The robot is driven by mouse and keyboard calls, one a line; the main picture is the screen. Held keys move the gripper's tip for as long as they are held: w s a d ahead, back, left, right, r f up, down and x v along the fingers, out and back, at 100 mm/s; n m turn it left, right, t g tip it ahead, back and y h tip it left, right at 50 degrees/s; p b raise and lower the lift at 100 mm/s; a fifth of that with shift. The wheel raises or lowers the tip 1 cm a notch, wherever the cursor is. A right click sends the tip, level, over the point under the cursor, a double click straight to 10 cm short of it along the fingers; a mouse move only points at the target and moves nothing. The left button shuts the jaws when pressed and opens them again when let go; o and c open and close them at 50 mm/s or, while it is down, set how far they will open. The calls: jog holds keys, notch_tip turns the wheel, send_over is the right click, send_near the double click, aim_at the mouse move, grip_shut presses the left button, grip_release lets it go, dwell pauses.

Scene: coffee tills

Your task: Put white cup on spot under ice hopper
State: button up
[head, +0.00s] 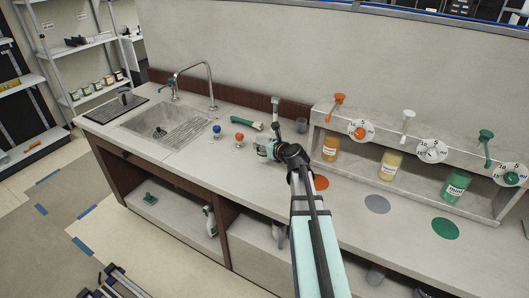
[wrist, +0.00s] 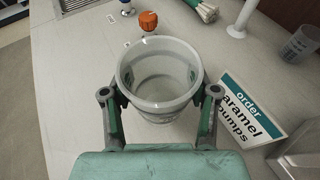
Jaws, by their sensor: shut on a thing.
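My gripper (wrist: 160,105) is shut on a translucent greyish-white cup (wrist: 162,110), with one finger on each side. The cup is upright with its open rim toward the wrist camera, and it looks empty. In the head view my gripper (head: 266,149) is over the counter, left of the dispensers, and the arm hides most of the cup. I cannot pick out an ice hopper for certain. Round spots lie in front of the dispensers: orange (head: 321,183), partly beside my arm, grey (head: 377,204) and green (head: 445,229).
A sign reading "order caramel pumps" (wrist: 243,112) is right of the held cup. Another cup (wrist: 301,43) stands near the wall. Blue (head: 217,130) and orange (head: 239,137) knobbed items and a green-handled item (head: 245,122) are near the sink (head: 150,118). Bottles stand under the dispensers.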

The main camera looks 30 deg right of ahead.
jog(key=shift+f, duration=1.95)
jog(key=shift+f, duration=0.1)
jog(key=o, duration=0.9)
jog(key=shift+s+r, duration=0.15)
jog(key=shift+r, duration=0.05)
jog(key=a+b+v, duration=0.1)
jog(key=v, duration=0.9)
jog(key=shift+s+d+b, duration=0.4)
jog(key=shift+d, duration=0.15)
jog(key=shift+o, duration=0.6)
jog(key=shift+s+r, duration=0.3)
jog(key=shift+s, duration=0.1)
